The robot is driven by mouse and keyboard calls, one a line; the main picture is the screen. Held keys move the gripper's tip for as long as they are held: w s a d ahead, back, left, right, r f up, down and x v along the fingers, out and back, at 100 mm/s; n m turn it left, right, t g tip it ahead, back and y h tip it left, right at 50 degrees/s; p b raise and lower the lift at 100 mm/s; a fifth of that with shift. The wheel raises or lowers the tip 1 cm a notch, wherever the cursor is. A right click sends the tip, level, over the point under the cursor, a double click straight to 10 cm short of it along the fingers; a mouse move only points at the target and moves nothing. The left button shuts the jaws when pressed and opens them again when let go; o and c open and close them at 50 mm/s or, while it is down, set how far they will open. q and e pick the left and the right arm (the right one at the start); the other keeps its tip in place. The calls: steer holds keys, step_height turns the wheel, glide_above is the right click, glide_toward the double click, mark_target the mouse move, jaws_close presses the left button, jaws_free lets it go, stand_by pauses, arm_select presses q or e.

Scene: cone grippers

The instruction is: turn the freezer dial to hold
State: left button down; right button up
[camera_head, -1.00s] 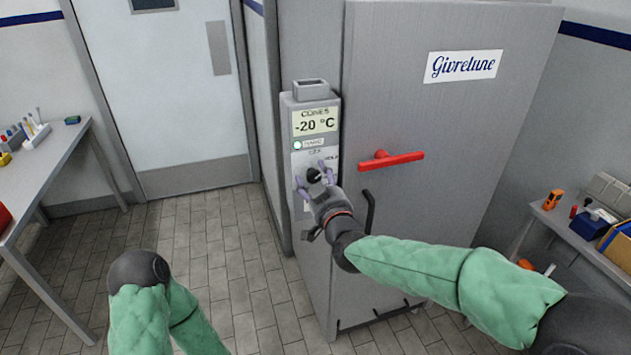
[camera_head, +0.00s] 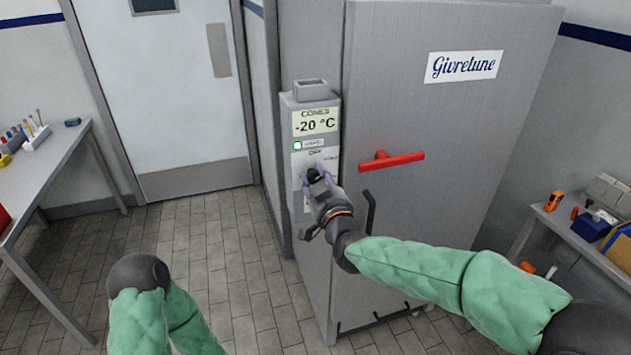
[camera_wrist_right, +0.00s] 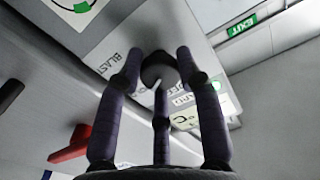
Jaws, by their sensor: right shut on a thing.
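The freezer dial (camera_head: 313,174) is a small black knob on the grey control box at the freezer's left side. My right gripper (camera_head: 318,182) is at the dial, its purple fingers shut around it. In the right wrist view the dark round dial (camera_wrist_right: 158,68) sits between the fingers, with a pale mark on it. The panel lettering around it is partly hidden; "BLAST" (camera_wrist_right: 123,62) is readable in the wrist view. Which label the dial points to I cannot tell. My left arm shows at the lower left, but its gripper is out of view.
The display (camera_head: 316,122) reads -20 °C, with a small lit lamp (camera_head: 297,146) below it. A red door handle (camera_head: 391,161) and a black handle (camera_head: 369,212) are close to my right arm. Tables with tools stand at both sides.

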steer(key=o, duration=1.2)
steer(key=shift+f, duration=0.2)
steer(key=shift+c, duration=0.2)
steer(key=v, duration=1.2)
steer(key=s+d+f+m+g+h, duration=0.1)
steer(key=d+f+g, duration=0.15)
steer(key=f, duration=0.85)
steer(key=s+d+f+g, duration=0.1)
steer(key=f+g, duration=0.2)
steer(key=f, duration=0.8)
steer(key=s+d+f+m+g+h, duration=0.1)
steer(key=f+g, duration=0.2)
steer(key=f, duration=0.9)
steer(key=s+d+f+m+g+p, duration=0.1)
steer(key=s+f+g, duration=0.7)
steer(key=s+f, duration=1.1)
steer(key=shift+s+d+m, duration=0.4)
steer(key=shift+d+m, duration=0.05)
steer(key=shift+m, duration=0.65)
